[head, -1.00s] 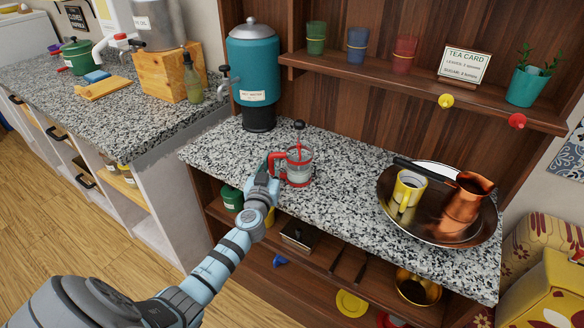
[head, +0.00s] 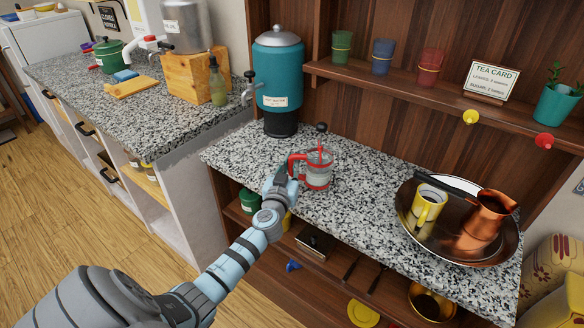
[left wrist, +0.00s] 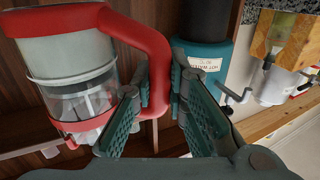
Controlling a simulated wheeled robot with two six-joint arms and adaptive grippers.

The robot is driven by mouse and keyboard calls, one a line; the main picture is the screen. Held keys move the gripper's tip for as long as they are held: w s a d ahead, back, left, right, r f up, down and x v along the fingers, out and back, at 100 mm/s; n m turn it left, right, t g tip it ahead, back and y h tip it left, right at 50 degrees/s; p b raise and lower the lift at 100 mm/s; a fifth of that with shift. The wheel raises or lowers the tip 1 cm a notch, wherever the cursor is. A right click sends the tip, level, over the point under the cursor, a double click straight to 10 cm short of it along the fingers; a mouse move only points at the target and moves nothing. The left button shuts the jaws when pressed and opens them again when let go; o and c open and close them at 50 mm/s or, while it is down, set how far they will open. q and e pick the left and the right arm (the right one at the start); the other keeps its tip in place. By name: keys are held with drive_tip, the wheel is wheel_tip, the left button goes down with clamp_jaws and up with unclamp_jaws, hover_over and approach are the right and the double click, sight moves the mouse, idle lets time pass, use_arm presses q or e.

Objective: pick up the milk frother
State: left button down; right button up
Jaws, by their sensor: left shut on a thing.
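The milk frother (head: 318,172) is a clear glass jug with a red frame, red handle and a dark plunger knob. It stands upright at the left part of the granite counter in the head view. I cannot tell whether its base touches the counter or is slightly above it. My left gripper (head: 281,180) comes from the front left and is shut on the red handle. In the left wrist view the handle (left wrist: 157,50) runs between the gripper's fingers (left wrist: 160,95), with the jug (left wrist: 75,75) at the left. My right gripper is out of view.
A teal hot water dispenser (head: 278,85) stands behind the frother. A round tray (head: 410,240) with a yellow mug (head: 428,207) and copper pot (head: 488,215) is at right. A shelf (head: 400,85) with cups runs above. Speckled counter (head: 365,190) between frother and tray is clear.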

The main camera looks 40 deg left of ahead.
use_arm(q)
wheel_tip(320, 180, up, 18)
drive_tip(key=p, duration=0.7)
drive_tip(key=shift+r, duration=0.1)
drive_tip(key=c, duration=2.2)
unclamp_jaws()
clamp_jaws()
